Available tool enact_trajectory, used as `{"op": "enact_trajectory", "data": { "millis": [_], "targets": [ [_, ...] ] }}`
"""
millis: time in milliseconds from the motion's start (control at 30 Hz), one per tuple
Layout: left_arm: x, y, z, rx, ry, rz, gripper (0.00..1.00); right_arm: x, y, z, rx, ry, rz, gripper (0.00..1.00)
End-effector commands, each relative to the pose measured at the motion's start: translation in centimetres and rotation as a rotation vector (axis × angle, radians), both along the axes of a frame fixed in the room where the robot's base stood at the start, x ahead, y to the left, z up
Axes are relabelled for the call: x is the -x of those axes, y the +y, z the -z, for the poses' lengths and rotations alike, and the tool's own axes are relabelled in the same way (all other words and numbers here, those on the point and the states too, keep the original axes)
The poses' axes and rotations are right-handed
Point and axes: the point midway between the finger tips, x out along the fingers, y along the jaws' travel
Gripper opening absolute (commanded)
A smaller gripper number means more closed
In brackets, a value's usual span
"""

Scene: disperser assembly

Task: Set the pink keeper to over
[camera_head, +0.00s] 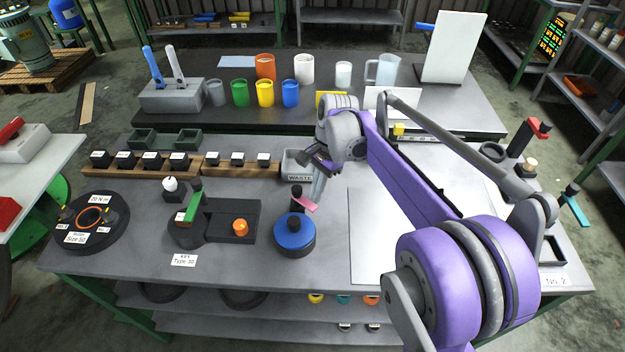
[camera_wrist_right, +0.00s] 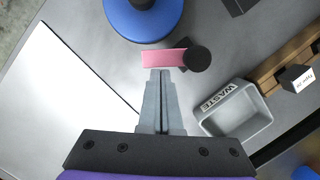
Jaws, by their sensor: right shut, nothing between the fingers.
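The pink keeper (camera_head: 306,204) is a short flat bar joined to a black round post (camera_head: 296,192), just behind the blue-topped round part (camera_head: 294,232). In the right wrist view the pink keeper (camera_wrist_right: 162,58) reaches sideways from the black post top (camera_wrist_right: 197,59), beside the blue disc (camera_wrist_right: 143,14). My right gripper (camera_head: 317,198) points down beside the keeper. Its fingers are shut and empty, and their tips (camera_wrist_right: 160,73) show right at the bar's edge; I cannot tell whether they touch it. My left gripper is out of view.
A dark fixture with an orange part (camera_head: 240,227) sits to the left. A white board (camera_head: 375,240) lies flat to the right.

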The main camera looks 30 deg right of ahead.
Motion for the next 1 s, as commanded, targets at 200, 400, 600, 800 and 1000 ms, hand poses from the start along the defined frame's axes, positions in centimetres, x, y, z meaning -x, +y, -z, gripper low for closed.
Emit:
{"op": "enact_trajectory", "data": {
  "millis": [200, 400, 600, 800, 1000],
  "targets": [
    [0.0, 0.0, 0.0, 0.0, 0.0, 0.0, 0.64, 0.8, 0.7, 0.0, 0.0, 0.0, 0.205, 0.0],
    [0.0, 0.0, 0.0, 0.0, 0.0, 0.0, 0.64, 1.3, 1.5, 0.0, -0.001, 0.0, 0.392, 0.0],
    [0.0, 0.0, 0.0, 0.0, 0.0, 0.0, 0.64, 1.7, 2.2, 0.0, -0.001, 0.0, 0.559, 0.0],
    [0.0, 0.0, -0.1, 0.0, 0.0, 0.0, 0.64, 1.8, 2.8, 0.0, 0.0, 0.001, 0.678, 0.0],
    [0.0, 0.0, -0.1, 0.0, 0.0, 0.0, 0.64, 1.9, 3.1, 0.0, 0.0, 0.001, 0.674, 0.0]
  ]
}}
